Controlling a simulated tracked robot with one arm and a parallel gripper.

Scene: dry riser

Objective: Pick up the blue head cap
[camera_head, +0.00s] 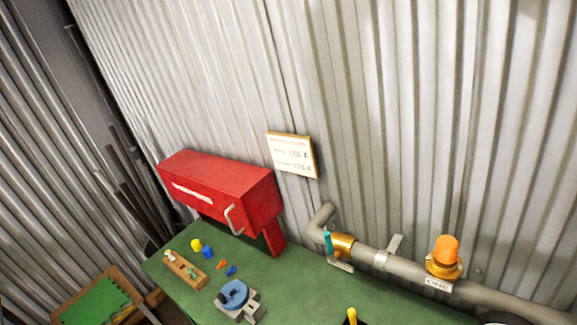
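A small blue cap-like cylinder (208,252) stands on the green bench top (300,293), right beside a similar yellow one (196,244). Its shape fits the blue head cap, but it is small in view. A larger blue round part (233,294) sits on a grey block nearer the front of the bench. A tiny blue piece (231,270) lies near a small orange piece (221,264). My gripper does not show clearly in this view.
A red box (218,188) stands behind the caps. A wooden rack (186,269) is left of them. A grey pipe (405,266) with an orange-capped outlet (446,250) runs along the wall at right. A yellow-topped item (351,316) is at the bottom edge.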

